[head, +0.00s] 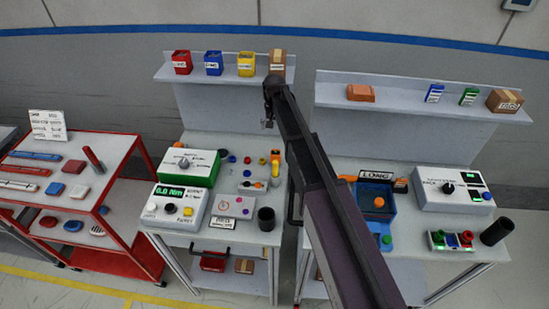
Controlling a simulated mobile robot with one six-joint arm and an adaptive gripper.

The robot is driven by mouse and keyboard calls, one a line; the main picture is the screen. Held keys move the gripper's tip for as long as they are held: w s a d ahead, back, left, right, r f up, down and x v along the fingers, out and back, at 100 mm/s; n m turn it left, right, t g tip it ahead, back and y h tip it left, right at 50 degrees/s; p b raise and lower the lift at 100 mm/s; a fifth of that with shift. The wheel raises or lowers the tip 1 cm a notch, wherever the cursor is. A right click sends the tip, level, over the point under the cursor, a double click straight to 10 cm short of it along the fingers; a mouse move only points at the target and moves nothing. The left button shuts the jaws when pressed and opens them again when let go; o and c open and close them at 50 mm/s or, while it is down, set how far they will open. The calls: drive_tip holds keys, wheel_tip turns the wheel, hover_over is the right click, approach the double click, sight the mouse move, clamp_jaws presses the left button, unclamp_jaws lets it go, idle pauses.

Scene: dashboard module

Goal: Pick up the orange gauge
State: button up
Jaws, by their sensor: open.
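I cannot tell for sure which thing is the orange gauge. An orange block-like piece (360,92) lies on the right shelf. A small orange piece (258,185) lies on the left bench beside a yellow-orange upright piece (275,160). A round orange piece (379,202) sits in the blue tray on the right bench, and an orange-and-dark piece (400,185) lies beside that tray. My gripper (268,123) is open, seen small at the end of my arm, and appears in front of the left shelf's right end. I see nothing in it.
The blue tray (361,222) and a white control box (453,188) are on the right bench. A green box (205,166) and a meter box (160,208) are on the left bench. Black cylinders (266,219) stand near both benches' front edges. My arm hides the gap between benches.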

sight(275, 152)
drive_tip(key=shift+f+b, duration=4.05)
drive_tip(key=shift+f, duration=0.15)
drive_tip(key=shift+f, duration=0.1)
drive_tip(key=shift+d+f+b, duration=0.15)
drive_tip(key=shift+f+b, duration=1.1)
drive_tip(key=shift+b, duration=0.05)
drive_tip(key=shift+d+f+b, duration=0.1)
drive_tip(key=shift+f+b, duration=1.15)
drive_tip(key=shift+b, duration=0.05)
drive_tip(key=c, duration=1.3)
